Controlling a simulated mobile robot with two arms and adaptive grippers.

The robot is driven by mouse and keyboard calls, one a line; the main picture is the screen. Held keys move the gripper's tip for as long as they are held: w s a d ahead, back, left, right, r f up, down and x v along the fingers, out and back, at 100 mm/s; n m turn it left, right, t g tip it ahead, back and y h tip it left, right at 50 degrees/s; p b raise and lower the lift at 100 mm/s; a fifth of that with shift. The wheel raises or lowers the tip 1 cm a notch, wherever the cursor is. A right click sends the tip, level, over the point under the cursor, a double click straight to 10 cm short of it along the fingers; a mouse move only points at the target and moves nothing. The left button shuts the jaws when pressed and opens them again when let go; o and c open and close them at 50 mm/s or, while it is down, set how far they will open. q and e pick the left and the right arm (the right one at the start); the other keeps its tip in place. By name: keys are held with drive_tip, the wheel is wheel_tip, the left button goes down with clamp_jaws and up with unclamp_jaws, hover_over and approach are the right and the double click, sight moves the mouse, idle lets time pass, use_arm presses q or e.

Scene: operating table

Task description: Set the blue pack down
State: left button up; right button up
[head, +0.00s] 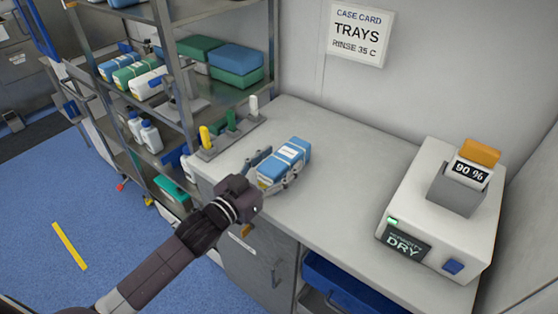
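The blue pack (291,153), a wrapped block with a white label on top, is at the counter's left part, in front of the back wall. My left gripper (274,168) reaches it from the front left, with one finger along each long side, and appears shut on it. The pack is at or just above the grey counter (345,185); I cannot tell whether its underside touches. My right gripper is not in view.
A white device (440,215) with a "DRY" display and a "90 %" card stands on the counter's right. A holder with coloured pegs (229,122) is at the left end. A metal shelf (180,110) with packs stands further left. The counter's middle is clear.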

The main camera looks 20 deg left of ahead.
use_arm(q)
drive_tip(key=shift+r, duration=0.1)
drive_tip(key=shift+s+a, duration=0.15)
drive_tip(key=shift+s, duration=0.15)
drive_tip(key=b+v, duration=0.1)
drive_tip(key=v, duration=0.8)
drive_tip(key=shift+s+a, duration=0.1)
drive_tip(key=shift+s, duration=0.2)
drive_tip(key=shift+v, duration=0.85)
